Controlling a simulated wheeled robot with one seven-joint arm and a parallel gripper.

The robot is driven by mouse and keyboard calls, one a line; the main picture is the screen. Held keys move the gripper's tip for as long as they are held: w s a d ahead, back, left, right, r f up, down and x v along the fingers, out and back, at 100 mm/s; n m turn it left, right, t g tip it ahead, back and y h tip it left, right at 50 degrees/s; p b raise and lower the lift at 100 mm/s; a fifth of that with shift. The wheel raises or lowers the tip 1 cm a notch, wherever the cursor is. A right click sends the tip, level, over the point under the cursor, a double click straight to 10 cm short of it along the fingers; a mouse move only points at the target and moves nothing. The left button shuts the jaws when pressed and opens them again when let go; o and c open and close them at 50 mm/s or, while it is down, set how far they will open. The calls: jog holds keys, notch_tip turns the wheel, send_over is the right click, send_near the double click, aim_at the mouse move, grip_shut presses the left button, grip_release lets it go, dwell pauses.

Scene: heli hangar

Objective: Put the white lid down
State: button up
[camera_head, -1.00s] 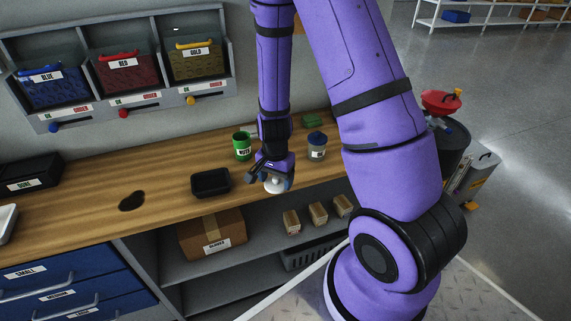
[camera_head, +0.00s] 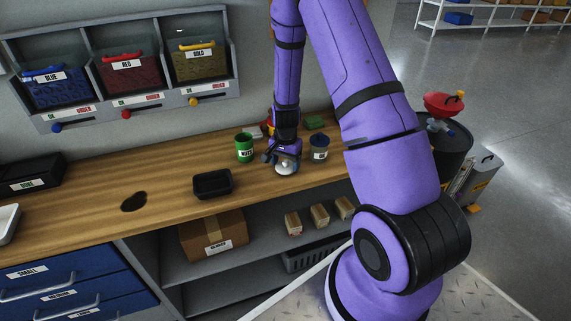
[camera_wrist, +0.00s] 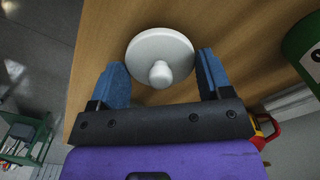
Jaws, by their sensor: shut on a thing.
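The white lid (camera_wrist: 150,45) is a round disc with a knob, seen in the wrist view between the two blue fingers of my gripper (camera_wrist: 162,68). My gripper is shut on it. In the head view the lid (camera_head: 285,171) shows as a small pale shape under my gripper (camera_head: 284,165), over the front part of the wooden bench (camera_head: 75,210). I cannot tell whether the lid touches the bench top. The green cup (camera_head: 245,149) stands to the left of my gripper and the blue-lidded jar (camera_head: 319,153) to its right.
A black tray (camera_head: 212,197) sits on the bench, left of my gripper. A dark round patch (camera_head: 133,202) marks the bench further left. A green block (camera_head: 314,122) and a red thing (camera_head: 267,125) are behind. Bare wood lies between the patch and tray.

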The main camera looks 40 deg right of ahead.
jog(key=shift+f, duration=0.4)
jog(key=shift+f, duration=0.1)
jog(key=o, duration=0.9)
